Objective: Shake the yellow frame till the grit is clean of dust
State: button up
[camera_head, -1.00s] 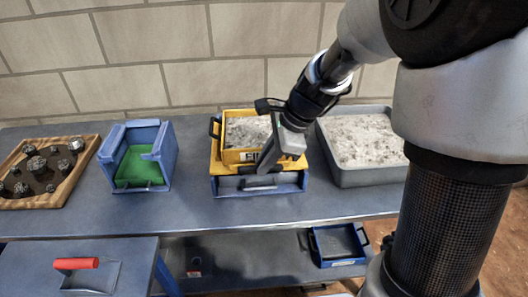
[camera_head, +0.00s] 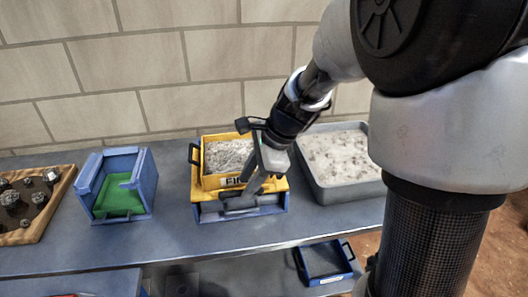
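The yellow frame (camera_head: 212,183) is a box-like sieve with grey grit (camera_head: 228,156) in it. It sits on a blue and grey base (camera_head: 212,212) on the bench. My gripper (camera_head: 243,199) reaches down at the frame's front right, in front of the yellow wall. Its fingers overlap the frame's front, and the right-side part of the frame is hidden behind it. I cannot tell whether the fingers are closed on anything. Whether dust is left on the grit is too small to tell.
A grey tray (camera_head: 376,190) of pale, dusty grit stands to the right. A blue bin with a green floor (camera_head: 121,204) and a wooden tray of dark rocks (camera_head: 41,229) stand to the left. A blue tray (camera_head: 327,261) is on the lower shelf. A brick wall is behind.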

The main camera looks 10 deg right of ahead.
jog(key=p+v, duration=0.3)
jog(key=v, duration=1.2)
jog(key=shift+r, duration=0.25)
